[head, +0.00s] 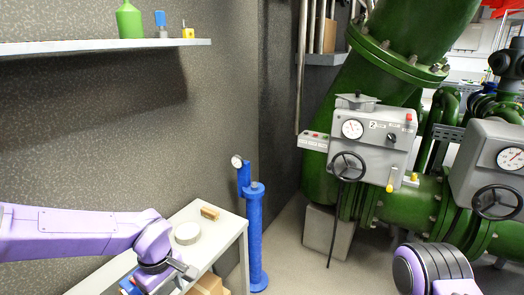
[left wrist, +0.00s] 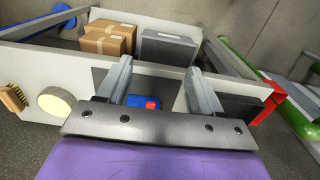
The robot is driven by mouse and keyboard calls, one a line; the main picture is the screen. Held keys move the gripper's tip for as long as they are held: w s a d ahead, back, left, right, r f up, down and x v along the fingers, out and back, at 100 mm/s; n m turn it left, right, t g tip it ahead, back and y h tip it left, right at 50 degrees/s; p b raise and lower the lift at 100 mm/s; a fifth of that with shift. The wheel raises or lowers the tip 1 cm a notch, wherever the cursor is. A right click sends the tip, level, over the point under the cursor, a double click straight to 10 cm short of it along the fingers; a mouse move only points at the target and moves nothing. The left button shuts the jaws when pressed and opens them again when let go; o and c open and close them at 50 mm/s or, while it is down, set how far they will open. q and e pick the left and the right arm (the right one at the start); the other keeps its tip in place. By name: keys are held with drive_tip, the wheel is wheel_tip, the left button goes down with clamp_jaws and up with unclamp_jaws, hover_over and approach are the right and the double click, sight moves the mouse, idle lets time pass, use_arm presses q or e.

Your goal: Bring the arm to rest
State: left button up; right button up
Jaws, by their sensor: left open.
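My left arm (head: 70,232) is purple and reaches in from the left over a white workbench (head: 215,222). My left gripper (head: 182,270) is at its lower end, above the bench. In the left wrist view the two grey fingers of my left gripper (left wrist: 160,72) stand wide apart with nothing held between them. A small blue and red object (left wrist: 143,101) shows beyond the gap, not gripped. My right arm (head: 432,268) shows only as a purple and dark link at the bottom right; its gripper is out of frame.
A wooden brush (head: 210,212) and a round pale disc (head: 187,233) lie on the bench. Cardboard boxes (left wrist: 108,38) and a grey box (left wrist: 167,48) sit beyond the bench edge. A blue post (head: 254,235) stands beside the bench. Green pipes (head: 400,205) fill the right. A shelf (head: 90,47) is above.

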use_arm(q)
drive_tip(key=s+a+f+m+t+y+b, duration=0.1)
drive_tip(key=s+a+f+y, duration=0.4)
drive_tip(key=f, duration=0.4)
drive_tip(key=s+a+f+m+t+y+b, duration=0.1)
drive_tip(key=s+a+f+y, duration=0.1)
drive_tip(key=s+a+f, duration=0.6)
drive_tip(key=s+d+f+m+t+h, duration=0.1)
drive_tip(key=s+d+f+m+h, duration=0.2)
drive_tip(key=s+f, duration=0.7)
drive_tip(key=shift+s+d+h+b, duration=0.3)
drive_tip(key=shift+s+d+b, duration=0.1)
drive_tip(key=shift+s+d, duration=0.7)
use_arm(e)
drive_tip(key=f, duration=0.3)
drive_tip(key=shift+s+d, duration=0.1)
drive_tip(key=shift+s, duration=0.1)
